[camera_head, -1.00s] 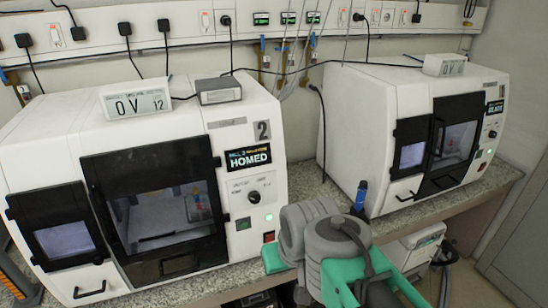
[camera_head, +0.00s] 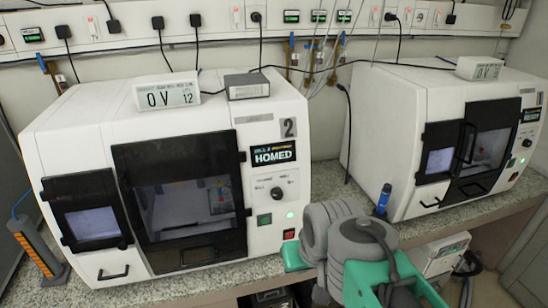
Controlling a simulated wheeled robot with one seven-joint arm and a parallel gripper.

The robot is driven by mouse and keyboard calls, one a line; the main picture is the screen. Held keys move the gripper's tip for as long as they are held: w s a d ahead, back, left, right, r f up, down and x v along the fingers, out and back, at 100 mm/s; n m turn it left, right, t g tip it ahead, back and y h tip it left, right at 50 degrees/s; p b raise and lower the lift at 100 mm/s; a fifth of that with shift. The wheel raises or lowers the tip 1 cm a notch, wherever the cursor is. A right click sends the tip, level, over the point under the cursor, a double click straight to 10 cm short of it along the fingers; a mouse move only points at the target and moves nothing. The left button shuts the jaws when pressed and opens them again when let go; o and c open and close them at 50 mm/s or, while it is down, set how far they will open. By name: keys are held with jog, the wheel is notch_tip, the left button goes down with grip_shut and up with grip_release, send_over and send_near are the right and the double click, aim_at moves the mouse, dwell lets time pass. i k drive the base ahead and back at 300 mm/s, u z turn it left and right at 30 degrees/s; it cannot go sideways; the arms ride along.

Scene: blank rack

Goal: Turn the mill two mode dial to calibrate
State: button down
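Mill two (camera_head: 270,110) is the white cabinet machine at left centre, with a "2" plate and a sign reading "HOMED". Its mode dial (camera_head: 277,193) is a small black knob on the right side of the front panel, below the sign. Small position labels sit around the dial, too small to read, so its setting cannot be told. My grey and green arm (camera_head: 355,245) rises at the bottom, right of the dial and apart from it in the picture. My gripper is not in view.
Below the dial are a lit green lamp (camera_head: 290,214), a green switch (camera_head: 264,220) and a red switch (camera_head: 289,234). A second white mill (camera_head: 395,110) stands at right on the same speckled counter (camera_head: 215,279). A blue-capped object (camera_head: 384,197) shows beside my arm.

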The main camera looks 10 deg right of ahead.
aim_at(276, 194)
jog(key=u, duration=3.15)
jog(key=i, duration=0.5)
jog(key=z, duration=2)
